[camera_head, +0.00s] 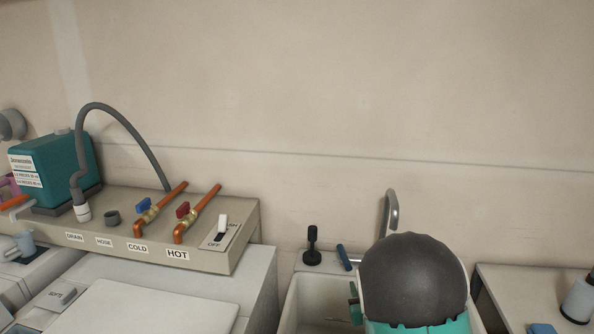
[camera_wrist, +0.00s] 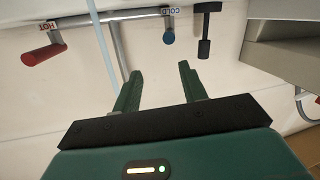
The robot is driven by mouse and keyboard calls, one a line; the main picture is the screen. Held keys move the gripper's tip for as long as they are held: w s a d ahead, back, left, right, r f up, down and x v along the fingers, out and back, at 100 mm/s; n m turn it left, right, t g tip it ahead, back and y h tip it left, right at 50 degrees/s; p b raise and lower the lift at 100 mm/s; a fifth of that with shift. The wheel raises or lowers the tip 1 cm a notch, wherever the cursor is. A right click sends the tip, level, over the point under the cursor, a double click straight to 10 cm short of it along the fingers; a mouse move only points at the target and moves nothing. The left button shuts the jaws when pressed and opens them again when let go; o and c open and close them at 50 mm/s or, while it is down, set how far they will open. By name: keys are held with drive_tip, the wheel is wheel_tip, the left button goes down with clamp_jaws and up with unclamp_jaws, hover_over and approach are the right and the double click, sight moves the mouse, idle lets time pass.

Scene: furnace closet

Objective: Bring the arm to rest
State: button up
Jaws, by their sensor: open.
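My gripper (camera_wrist: 160,72) shows in the wrist view with its two green fingers apart and nothing between them. It is near the sink fixtures, which appear upside down there. The rounded dark and teal part of my arm (camera_head: 414,278) fills the lower right of the head view, in front of the sink. A small green piece beside it may be part of my gripper; the rest of the gripper is hidden there.
A sink (camera_head: 305,300) has a grey faucet (camera_head: 391,210), a blue cold handle (camera_head: 343,257) and a black knob (camera_head: 312,248). A red hot handle (camera_wrist: 46,54) shows in the wrist view. A valve panel (camera_head: 115,215) stands left. The wall above is clear.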

drive_tip(key=s+r+m+g, duration=0.3)
drive_tip(key=s+r+g, duration=0.2)
drive_tip(key=s+r, duration=0.55)
drive_tip(key=s+a+r+g, duration=0.2)
drive_tip(key=s+r+g, duration=0.1)
drive_tip(key=s, duration=0.8)
drive_tip(key=s+a+r+g, duration=0.2)
drive_tip(key=s+g, duration=0.1)
drive_tip(key=s, duration=0.8)
drive_tip(key=shift+r+n, duration=0.4)
